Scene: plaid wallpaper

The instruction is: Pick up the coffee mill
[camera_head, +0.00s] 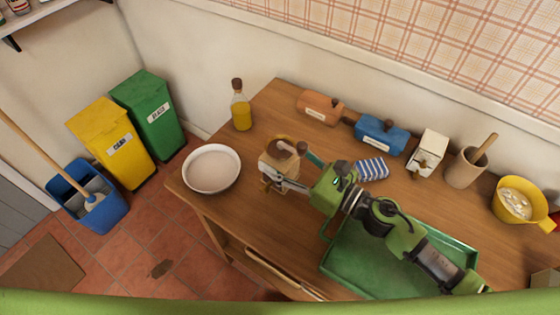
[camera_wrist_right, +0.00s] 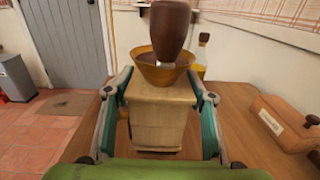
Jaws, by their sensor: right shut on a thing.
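The coffee mill (camera_head: 271,167) stands on the wooden table in the head view, right of the white bowl. In the right wrist view the coffee mill (camera_wrist_right: 158,114) has a pale wooden box body, a brass-coloured bowl on top and a dark brown knob above it. My right gripper (camera_head: 283,180) reaches it from the right. In the right wrist view my right gripper (camera_wrist_right: 160,103) has one finger on each side of the box and is shut on it. I cannot tell whether its base is off the table. My left gripper is in neither view.
A white bowl (camera_head: 211,169) is close left of the mill, near the table's left edge. An oil bottle (camera_head: 241,108) stands behind. A striped cloth (camera_head: 371,169) and green tray (camera_head: 372,262) lie to the right. Orange (camera_head: 318,108) and blue (camera_head: 380,135) containers line the back.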

